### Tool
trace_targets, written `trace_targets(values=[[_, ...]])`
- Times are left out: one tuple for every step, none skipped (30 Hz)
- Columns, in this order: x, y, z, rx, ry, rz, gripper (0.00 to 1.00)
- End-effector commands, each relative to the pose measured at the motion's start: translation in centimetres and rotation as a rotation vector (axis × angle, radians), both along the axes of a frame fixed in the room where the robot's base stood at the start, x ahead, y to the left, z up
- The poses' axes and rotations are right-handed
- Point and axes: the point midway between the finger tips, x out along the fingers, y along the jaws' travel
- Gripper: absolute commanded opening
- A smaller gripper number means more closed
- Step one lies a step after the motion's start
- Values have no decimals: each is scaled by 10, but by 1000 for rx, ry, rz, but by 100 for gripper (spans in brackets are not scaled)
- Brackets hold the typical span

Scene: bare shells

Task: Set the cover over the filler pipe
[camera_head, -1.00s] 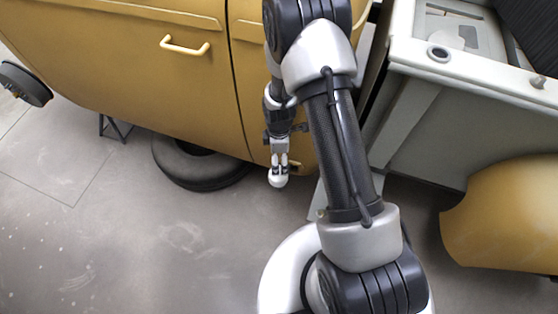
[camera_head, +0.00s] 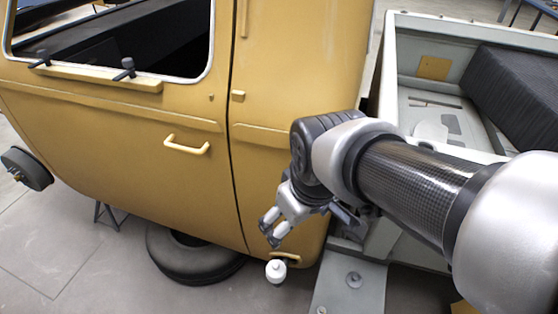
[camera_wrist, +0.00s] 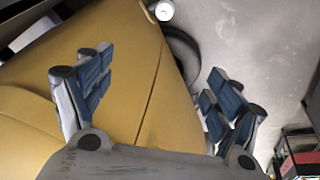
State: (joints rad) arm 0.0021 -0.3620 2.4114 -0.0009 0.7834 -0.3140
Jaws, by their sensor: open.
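A white round cover (camera_head: 276,271) sits at the lower edge of the yellow cab, just in front of a small recess. It also shows at the top of the wrist view (camera_wrist: 163,10). The filler pipe is not distinguishable; the cover seems to hide it, and I cannot tell how fully the cover is seated. My gripper (camera_head: 270,231) is open and empty, above the cover and apart from it, beside the cab's lower side. In the wrist view the two fingers (camera_wrist: 152,98) are spread wide with nothing between them.
The yellow cab (camera_head: 110,135) with its door handle (camera_head: 187,145) stands close behind my gripper. A dark tyre (camera_head: 190,262) lies on the floor to the left of the cover. The grey truck bed (camera_head: 395,75) is at the right. Floor at lower left is clear.

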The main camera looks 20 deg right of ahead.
Motion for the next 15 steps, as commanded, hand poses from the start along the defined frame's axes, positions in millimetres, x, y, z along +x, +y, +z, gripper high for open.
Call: trace_targets(values=[[-17,0,11,17,-29,-54,84],[-26,0,15,29,-41,-87,84],[-38,0,20,45,-54,-128,84],[-46,0,22,54,-62,-157,84],[-53,0,24,64,-70,-182,84],[-61,0,26,76,-77,-213,84],[-66,0,27,84,-84,-232,84],[-70,0,28,91,-88,-249,84],[-75,0,28,97,-92,-266,84],[-78,0,28,101,-94,-277,84],[-80,0,29,105,-97,-284,84],[-81,0,29,108,-99,-292,84],[-82,0,29,110,-99,-295,84],[-83,0,29,111,-99,-297,84],[-83,0,29,111,-99,-298,84]])
